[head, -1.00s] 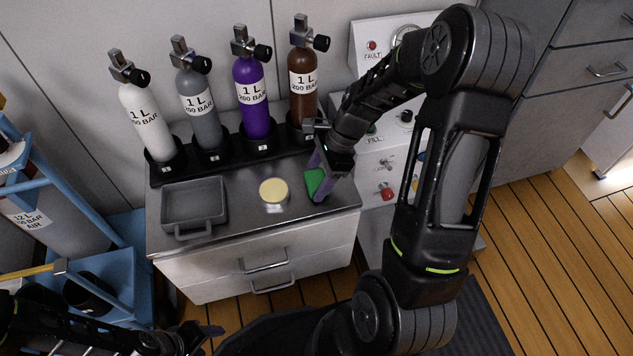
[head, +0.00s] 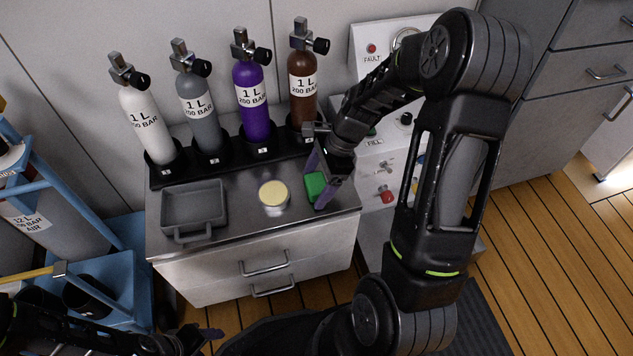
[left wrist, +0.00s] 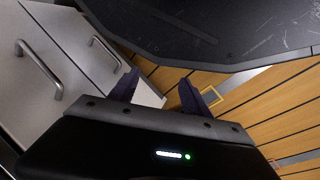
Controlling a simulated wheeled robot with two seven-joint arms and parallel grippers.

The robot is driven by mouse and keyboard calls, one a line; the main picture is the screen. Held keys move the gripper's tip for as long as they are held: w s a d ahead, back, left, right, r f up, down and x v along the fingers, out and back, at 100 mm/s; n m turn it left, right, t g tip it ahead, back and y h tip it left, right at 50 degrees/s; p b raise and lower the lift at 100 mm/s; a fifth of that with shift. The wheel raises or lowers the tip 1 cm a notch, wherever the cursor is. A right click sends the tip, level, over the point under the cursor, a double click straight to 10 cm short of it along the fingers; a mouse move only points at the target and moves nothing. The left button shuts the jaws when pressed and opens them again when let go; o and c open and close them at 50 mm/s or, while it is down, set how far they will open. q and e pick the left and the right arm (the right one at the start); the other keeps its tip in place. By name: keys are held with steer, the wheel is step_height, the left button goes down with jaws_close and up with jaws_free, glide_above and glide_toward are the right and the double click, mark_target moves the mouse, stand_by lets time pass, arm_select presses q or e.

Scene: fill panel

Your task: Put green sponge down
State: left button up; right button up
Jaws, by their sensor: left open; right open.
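The green sponge (head: 315,185) lies on the right end of the grey metal counter top (head: 247,215), to the right of a round pale yellow disc (head: 273,193). My right gripper (head: 320,184) is open, its purple fingers pointing down on either side of the sponge. Whether the fingers touch the sponge is hard to tell. My left gripper (head: 208,336) is low at the bottom of the head view, away from the counter. In the left wrist view its two fingers (left wrist: 163,92) are apart with nothing between them.
A grey tray (head: 168,210) sits at the counter's left. Several small cylinders, including a purple one (head: 254,105), stand in a black rack (head: 160,176) along the back. A panel with knobs (head: 372,165) stands right of the counter. A blue frame (head: 125,262) is at the left.

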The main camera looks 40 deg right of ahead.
steer(key=p+v, duration=0.4)
steer(key=v, duration=0.8)
steer(key=shift+a+r, duration=0.1)
steer(key=shift+r, duration=0.05)
stand_by(0.4)
